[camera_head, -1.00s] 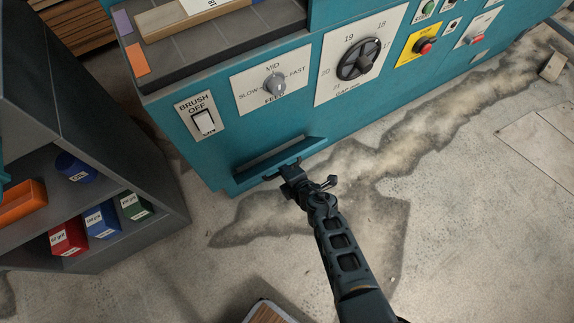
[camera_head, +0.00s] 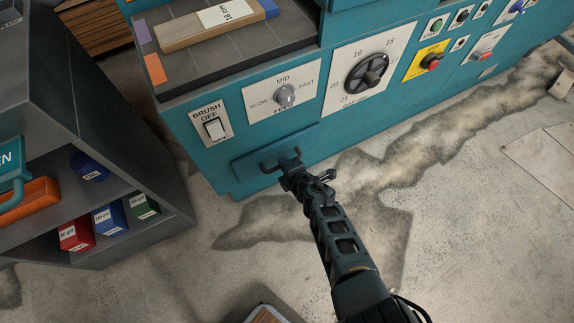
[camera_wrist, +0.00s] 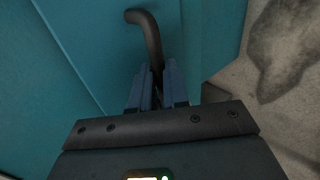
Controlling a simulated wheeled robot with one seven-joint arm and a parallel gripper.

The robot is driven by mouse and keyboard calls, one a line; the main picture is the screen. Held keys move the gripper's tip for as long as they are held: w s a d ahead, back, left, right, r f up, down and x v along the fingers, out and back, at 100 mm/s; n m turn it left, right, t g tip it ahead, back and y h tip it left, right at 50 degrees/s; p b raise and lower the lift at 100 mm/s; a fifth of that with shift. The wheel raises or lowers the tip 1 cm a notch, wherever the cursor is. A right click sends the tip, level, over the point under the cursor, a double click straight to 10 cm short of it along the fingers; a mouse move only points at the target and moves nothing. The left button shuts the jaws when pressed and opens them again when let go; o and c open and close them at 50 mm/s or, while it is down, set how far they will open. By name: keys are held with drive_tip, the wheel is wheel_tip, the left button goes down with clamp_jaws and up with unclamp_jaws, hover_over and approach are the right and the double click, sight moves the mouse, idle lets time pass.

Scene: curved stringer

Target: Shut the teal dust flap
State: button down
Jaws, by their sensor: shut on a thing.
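The teal dust flap (camera_head: 250,164) is low on the front of the teal machine, below the brush switch and feed dial. It now looks about flush with the machine's front, with no dark gap showing. Its dark bar handle (camera_head: 269,164) sticks out from the flap. The fingers hide the handle's lower part.
A dark shelf (camera_head: 140,249) with red, blue and green boxes stands at the left. A brush switch (camera_head: 213,128), feed dial (camera_head: 285,95) and black handwheel (camera_head: 366,74) are above the flap. The stained concrete floor (camera_head: 370,215) is open at the right.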

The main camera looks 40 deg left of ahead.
drive_tip(key=shift+w+a+r, duration=0.25)
drive_tip(key=shift+a+r, duration=0.45)
drive_tip(key=shift+a, duration=0.05)
drive_tip(key=c, duration=1.4)
unclamp_jaws()
drive_tip(key=shift+r, duration=0.1)
drive_tip(key=f+p+v, duration=0.1)
drive_tip(key=p+v, duration=0.7)
drive_tip(key=shift+d, duration=0.35)
drive_tip(key=shift+s+f, duration=0.1)
drive_tip(key=shift+f, duration=0.05)
drive_tip(key=shift+s, duration=0.1)
